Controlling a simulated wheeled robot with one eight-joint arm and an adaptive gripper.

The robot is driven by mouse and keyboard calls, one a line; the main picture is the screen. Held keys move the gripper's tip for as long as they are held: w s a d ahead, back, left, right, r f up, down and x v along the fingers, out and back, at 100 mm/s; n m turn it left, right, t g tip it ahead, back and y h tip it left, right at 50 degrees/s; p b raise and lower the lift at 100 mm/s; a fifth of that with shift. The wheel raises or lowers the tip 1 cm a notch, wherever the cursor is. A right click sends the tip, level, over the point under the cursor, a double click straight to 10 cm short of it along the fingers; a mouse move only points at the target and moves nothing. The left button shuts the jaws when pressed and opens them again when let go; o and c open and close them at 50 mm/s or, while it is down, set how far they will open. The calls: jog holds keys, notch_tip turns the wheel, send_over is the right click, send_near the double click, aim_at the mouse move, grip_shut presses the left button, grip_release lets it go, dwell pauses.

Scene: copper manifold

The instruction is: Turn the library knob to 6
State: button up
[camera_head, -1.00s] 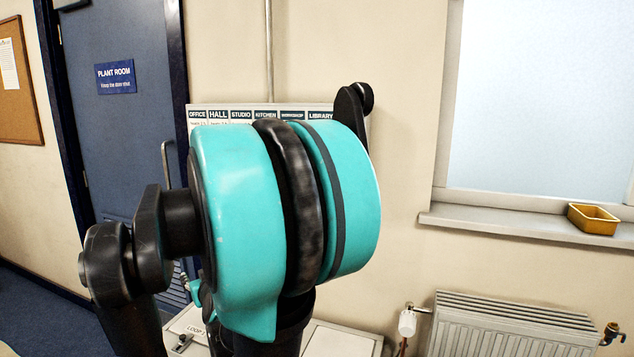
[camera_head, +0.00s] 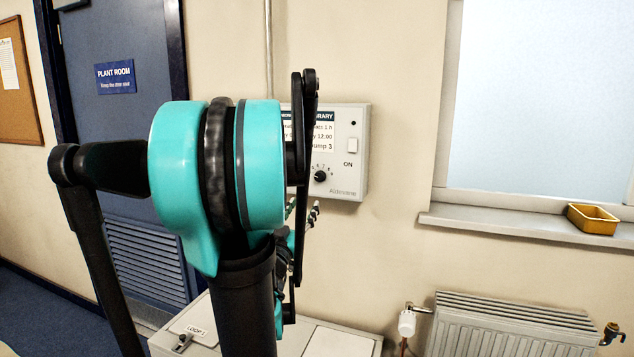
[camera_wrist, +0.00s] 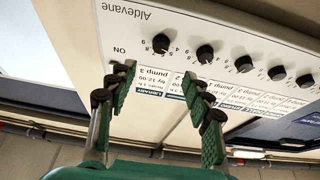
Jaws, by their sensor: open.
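The library knob (camera_head: 319,176) is a small black round knob low on the white control panel (camera_head: 350,120), under the LIBRARY heading and near the ON label. In the wrist view, which is upside down, it is the leftmost knob (camera_wrist: 160,43) of the row. Numbers ring it, but its setting is too small to read surely. My gripper (camera_wrist: 163,84) is open and empty, its green-padded fingers spread in front of the panel, with the knob beyond the fingertips. In the head view my gripper (camera_head: 312,212) is partly hidden by my arm, below and left of the knob.
More black knobs (camera_wrist: 204,54) sit in the same row, close to the library knob. A white switch (camera_head: 352,145) is above ON. A cabinet marked LOOP 1 (camera_head: 330,340) stands below the panel. A radiator (camera_head: 510,325) and sill with a yellow tray (camera_head: 593,218) are right.

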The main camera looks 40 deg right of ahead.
aim_at(319, 177)
jog(key=x, duration=1.3)
jog(key=shift+f, duration=0.1)
jog(key=c, duration=1.2)
